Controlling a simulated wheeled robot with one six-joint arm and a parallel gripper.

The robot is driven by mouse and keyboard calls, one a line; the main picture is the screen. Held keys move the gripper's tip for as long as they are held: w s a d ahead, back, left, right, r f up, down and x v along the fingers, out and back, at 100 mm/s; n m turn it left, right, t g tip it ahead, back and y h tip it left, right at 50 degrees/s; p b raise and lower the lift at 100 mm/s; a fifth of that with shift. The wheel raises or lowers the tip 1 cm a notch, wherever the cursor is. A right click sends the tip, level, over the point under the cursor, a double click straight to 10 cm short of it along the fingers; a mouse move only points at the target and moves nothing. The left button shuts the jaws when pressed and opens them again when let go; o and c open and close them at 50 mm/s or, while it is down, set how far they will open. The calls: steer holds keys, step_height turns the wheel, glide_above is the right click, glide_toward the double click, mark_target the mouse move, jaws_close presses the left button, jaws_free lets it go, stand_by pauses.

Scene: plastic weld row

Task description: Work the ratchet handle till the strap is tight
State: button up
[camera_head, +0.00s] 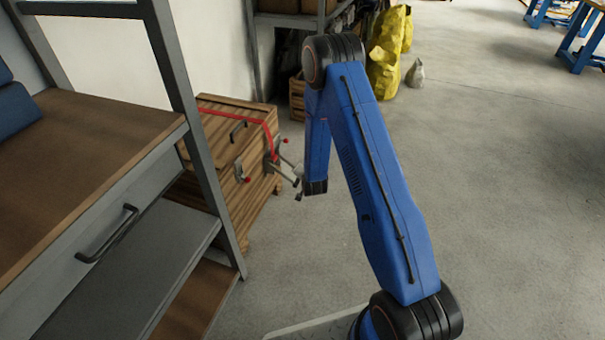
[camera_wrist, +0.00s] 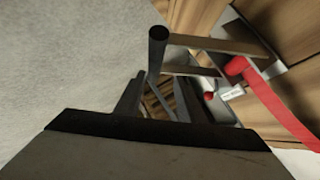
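A red strap (camera_head: 262,122) runs over the top of a wooden crate (camera_head: 238,205) and down to a metal ratchet (camera_head: 272,166) on its side. In the wrist view the strap (camera_wrist: 275,103) enters the ratchet at the right. The ratchet handle has two flat side plates (camera_wrist: 218,45) and a dark round grip bar (camera_wrist: 158,45), which sticks out toward my gripper. My gripper (camera_wrist: 163,82) looks open, its dark fingers apart, with the near end of the bar at or between the fingertips. Contact cannot be told. In the head view my gripper is small beside the ratchet.
Red-tipped latches (camera_head: 247,180) sit on the crate's side. A bench with a metal frame (camera_head: 185,95) and shelves stands close on the left. Yellow bags (camera_head: 384,70) lie behind. The concrete floor (camera_head: 500,200) on the right is clear.

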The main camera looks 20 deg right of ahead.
steer(key=v, duration=1.7)
steer(key=shift+s, duration=0.15)
steer(key=shift+r, duration=0.2)
